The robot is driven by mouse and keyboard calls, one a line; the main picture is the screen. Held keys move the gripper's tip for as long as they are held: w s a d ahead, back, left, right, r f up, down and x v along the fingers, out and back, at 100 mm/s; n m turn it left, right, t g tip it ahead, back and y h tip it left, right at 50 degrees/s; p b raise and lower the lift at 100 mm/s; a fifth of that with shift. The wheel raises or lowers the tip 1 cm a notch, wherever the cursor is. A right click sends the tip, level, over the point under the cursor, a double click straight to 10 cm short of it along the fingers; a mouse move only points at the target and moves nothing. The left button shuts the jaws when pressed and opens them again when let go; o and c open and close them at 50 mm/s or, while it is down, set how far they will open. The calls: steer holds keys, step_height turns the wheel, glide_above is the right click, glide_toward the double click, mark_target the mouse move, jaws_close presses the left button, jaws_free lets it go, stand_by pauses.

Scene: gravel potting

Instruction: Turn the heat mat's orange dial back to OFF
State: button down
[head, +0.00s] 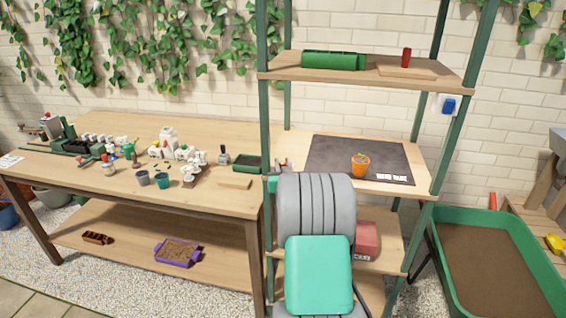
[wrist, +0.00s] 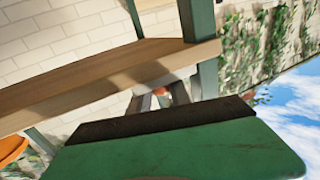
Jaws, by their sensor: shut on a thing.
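My gripper (head: 279,166) is at the left front end of this shelf, beside the green post, mostly hidden by my own arm in the head view.
The green shelf posts (head: 266,130) stand close to my gripper. The upper shelf (head: 365,75) holds a green planter (head: 333,61) and a red thing (head: 406,57). A crowded workbench (head: 120,130) is to the left. A green soil trough (head: 500,225) is to the right.

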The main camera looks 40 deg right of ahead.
steer(key=shift+w+a+m+g+h+b, duration=0.2)
steer(key=shift+m+g+h+b, duration=0.15)
steer(key=shift+m+g+h, duration=0.25)
steer(key=shift+s+m+g+h+b, duration=0.1)
steer(key=shift+m+g+h+b, duration=0.2)
steer(key=shift+m+h+b, duration=0.15)
steer(key=shift+d+h, duration=0.15)
steer(key=shift+h, duration=0.1)
steer(key=c, duration=1.5)
jaws_free()
steer(key=b+v, duration=0.1)
steer(key=v, duration=0.6)
steer(key=shift+s+a, duration=0.25)
steer(key=shift+a, duration=0.05)
steer(key=shift+r, duration=0.1)
